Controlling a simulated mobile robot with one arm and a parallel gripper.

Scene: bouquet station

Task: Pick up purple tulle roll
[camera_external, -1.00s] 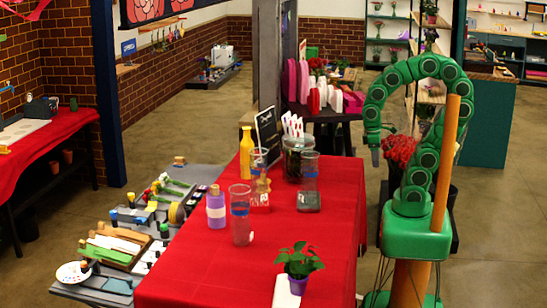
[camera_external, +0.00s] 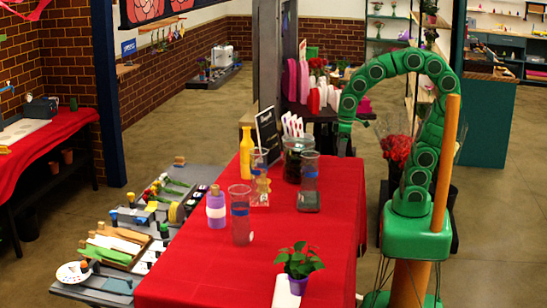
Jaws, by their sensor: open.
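The purple tulle roll (camera_external: 216,210) stands upright near the left edge of the red table, with a tan end showing on top. It looks like a short lilac cylinder with a pale band. My gripper (camera_external: 345,150) hangs at the end of my green arm, beyond the right back part of the table. It is open, small in view, and well apart from the roll, to its right and farther back. The fine detail of its fingers is too small to make out.
A dark jar (camera_external: 293,160) stands at the back. A potted plant (camera_external: 299,262) is at the front. The table's front left is clear.

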